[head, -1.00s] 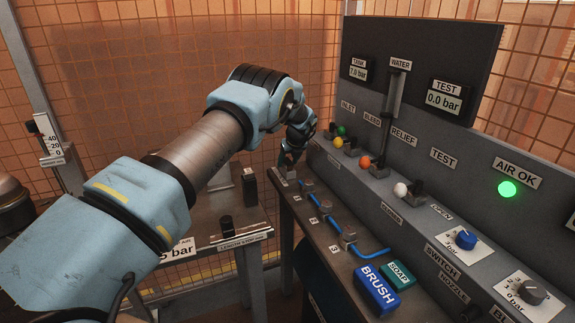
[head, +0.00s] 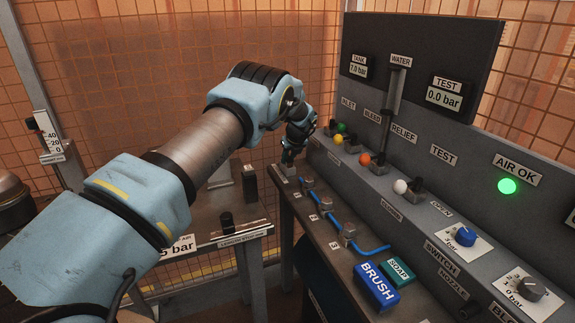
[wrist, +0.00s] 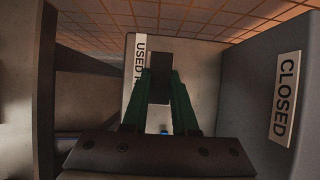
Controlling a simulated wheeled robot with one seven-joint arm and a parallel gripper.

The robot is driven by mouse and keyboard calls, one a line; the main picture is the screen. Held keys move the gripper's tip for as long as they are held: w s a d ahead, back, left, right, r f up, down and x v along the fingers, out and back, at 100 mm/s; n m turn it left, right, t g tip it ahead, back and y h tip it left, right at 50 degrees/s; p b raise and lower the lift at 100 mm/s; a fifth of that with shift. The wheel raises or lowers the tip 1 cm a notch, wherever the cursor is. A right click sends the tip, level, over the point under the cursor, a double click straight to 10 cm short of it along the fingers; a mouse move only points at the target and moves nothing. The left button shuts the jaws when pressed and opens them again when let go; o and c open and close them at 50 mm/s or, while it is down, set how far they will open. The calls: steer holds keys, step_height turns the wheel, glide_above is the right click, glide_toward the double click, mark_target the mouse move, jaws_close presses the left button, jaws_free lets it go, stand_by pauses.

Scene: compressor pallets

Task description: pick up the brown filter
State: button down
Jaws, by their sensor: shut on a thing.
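My gripper (wrist: 160,95) shows two green fingers in the wrist view, shut on a dark block (wrist: 160,66). The block looks dark brown to black in the shade and matches the brown filter in place, though its colour is hard to tell. It stands between the fingertips, in front of a pale surface with a cut-off "USED" label (wrist: 140,62). In the head view my gripper (head: 288,160) is small, at the far end of the narrow bench, just above a grey block (head: 286,171). The filter cannot be made out there.
The control panel (head: 440,160) with coloured-knob levers runs along the right. A blue hose (head: 372,250) with several grey fittings lies on the bench (head: 320,258), near the BRUSH block (head: 376,289) and SOAP block (head: 399,271). A "CLOSED" sign (wrist: 285,98) is close on the right.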

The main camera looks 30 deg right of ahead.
mark_target(288, 159)
stand_by(0.3)
step_height(288, 159, up, 18)
steer(key=b, duration=0.4)
steer(key=shift+r, duration=0.1)
